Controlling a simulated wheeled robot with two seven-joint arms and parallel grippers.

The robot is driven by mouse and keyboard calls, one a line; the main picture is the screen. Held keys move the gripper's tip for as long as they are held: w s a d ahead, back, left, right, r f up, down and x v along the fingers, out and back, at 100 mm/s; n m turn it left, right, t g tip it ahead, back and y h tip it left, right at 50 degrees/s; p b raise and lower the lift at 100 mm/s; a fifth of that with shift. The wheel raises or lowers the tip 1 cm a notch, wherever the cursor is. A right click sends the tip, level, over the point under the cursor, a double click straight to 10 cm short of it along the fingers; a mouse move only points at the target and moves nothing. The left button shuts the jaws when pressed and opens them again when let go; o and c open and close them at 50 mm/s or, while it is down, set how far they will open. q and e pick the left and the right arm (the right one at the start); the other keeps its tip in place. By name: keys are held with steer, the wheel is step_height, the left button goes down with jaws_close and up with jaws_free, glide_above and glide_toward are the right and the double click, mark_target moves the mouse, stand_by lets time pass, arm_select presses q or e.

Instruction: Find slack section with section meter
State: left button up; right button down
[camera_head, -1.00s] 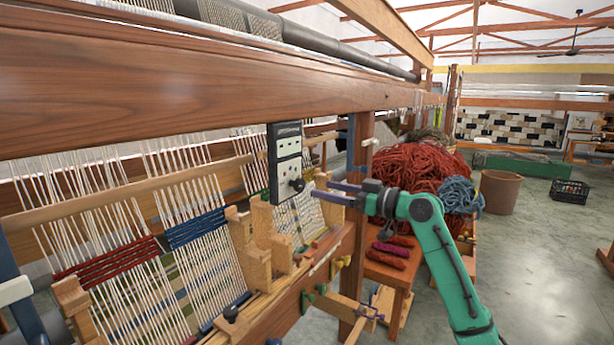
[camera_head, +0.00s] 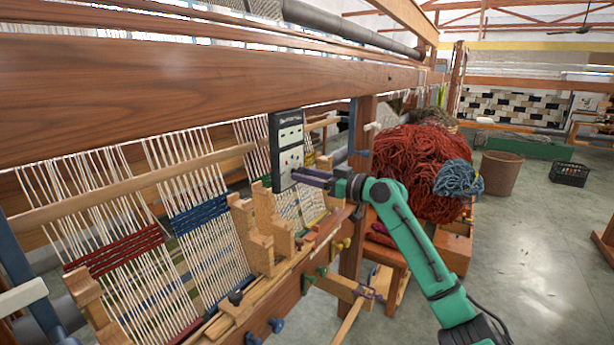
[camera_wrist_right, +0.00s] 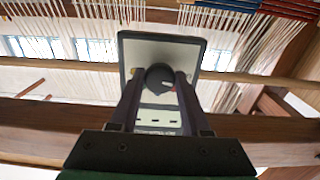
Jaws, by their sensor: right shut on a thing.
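The section meter (camera_head: 287,150), a dark upright box with pale panels, hangs at the loom's front beam. My right gripper (camera_head: 312,178) is shut on its round black knob; in the right wrist view the fingers (camera_wrist_right: 160,100) close around the knob (camera_wrist_right: 160,78), with the meter's pale face (camera_wrist_right: 195,60) behind. The readings are too small to tell. White warp sections stand to its left: one with a red band (camera_head: 115,250), one with a blue band (camera_head: 198,216), and another further back (camera_head: 255,145). Which is slack cannot be told. My left gripper is out of view.
A thick wooden beam (camera_head: 190,85) crosses above the warps. Notched wooden blocks (camera_head: 272,235) stand on the loom's front rail. A red wool heap (camera_head: 415,165) with a blue skein (camera_head: 458,178) lies behind my right arm.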

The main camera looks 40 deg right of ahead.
steer(key=shift+r+m+p, duration=0.15)
steer(key=shift+m+p, duration=0.6)
steer(key=shift+m, duration=3.05)
steer(key=shift+c, duration=1.9)
jaws_free()
steer(key=b+v, duration=0.6)
steer(key=v, duration=0.8)
steer(key=shift+s+b, duration=0.3)
steer(key=shift+b, duration=0.1)
